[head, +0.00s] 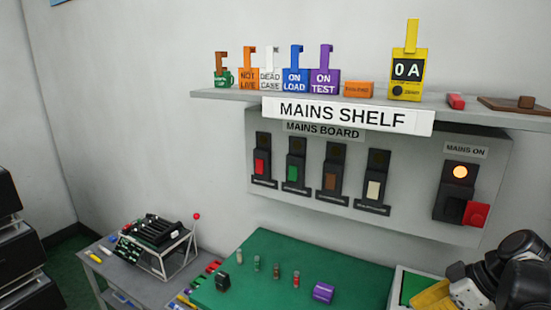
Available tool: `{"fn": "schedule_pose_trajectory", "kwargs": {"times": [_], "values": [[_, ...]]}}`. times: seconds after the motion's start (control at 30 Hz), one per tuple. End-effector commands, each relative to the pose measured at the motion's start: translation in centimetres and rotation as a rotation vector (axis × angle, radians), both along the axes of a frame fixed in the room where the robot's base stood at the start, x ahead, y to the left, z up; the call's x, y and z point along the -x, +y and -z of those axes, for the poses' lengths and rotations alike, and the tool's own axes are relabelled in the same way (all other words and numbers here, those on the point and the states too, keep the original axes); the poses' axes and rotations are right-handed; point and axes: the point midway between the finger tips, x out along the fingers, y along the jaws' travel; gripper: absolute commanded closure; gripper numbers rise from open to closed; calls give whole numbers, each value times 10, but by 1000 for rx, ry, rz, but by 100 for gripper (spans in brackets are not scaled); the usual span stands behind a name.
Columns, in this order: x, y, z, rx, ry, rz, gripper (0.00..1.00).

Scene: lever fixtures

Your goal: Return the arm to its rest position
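Part of my arm and gripper (470,287) shows at the lower right, black and grey, cut off by the picture edge. A yellow piece (433,296) is beside the gripper; I cannot tell whether it is held. The fingertips do not show clearly. The grey mains board (318,190) on the wall carries a red lever (260,167), a green lever (293,173), a brown lever (330,181) and a cream lever (374,189). To their right is the MAINS ON unit (453,205) with a lit amber lamp and a red handle (475,214).
The mains shelf (230,95) above holds several coloured tags and a yellow 0 A meter (407,72). A green-topped bench (255,250) bears a purple block (323,292) and small cylinders. A grey side table (100,262) stands left, with a rack (160,240). Black drawers (12,235) are far left.

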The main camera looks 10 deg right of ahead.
Motion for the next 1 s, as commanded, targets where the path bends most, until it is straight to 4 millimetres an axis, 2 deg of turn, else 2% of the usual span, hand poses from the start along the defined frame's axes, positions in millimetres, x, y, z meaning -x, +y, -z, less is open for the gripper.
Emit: {"fn": "schedule_pose_trajectory", "kwargs": {"times": [0.03, 0.2, 0.33, 0.5, 0.6, 0.73, 1.0], "values": [[0, 13, 0, 12, 25, 21, 70], [0, 54, 0, 74, 111, 154, 70], [8, 96, 1, 142, 146, 308, 70], [25, 145, 2, 190, 89, 537, 70], [33, 163, 1, 173, 28, 630, 70], [39, 178, 0, 136, -33, 701, 70], [39, 178, -1, 134, -36, 704, 70]]}}
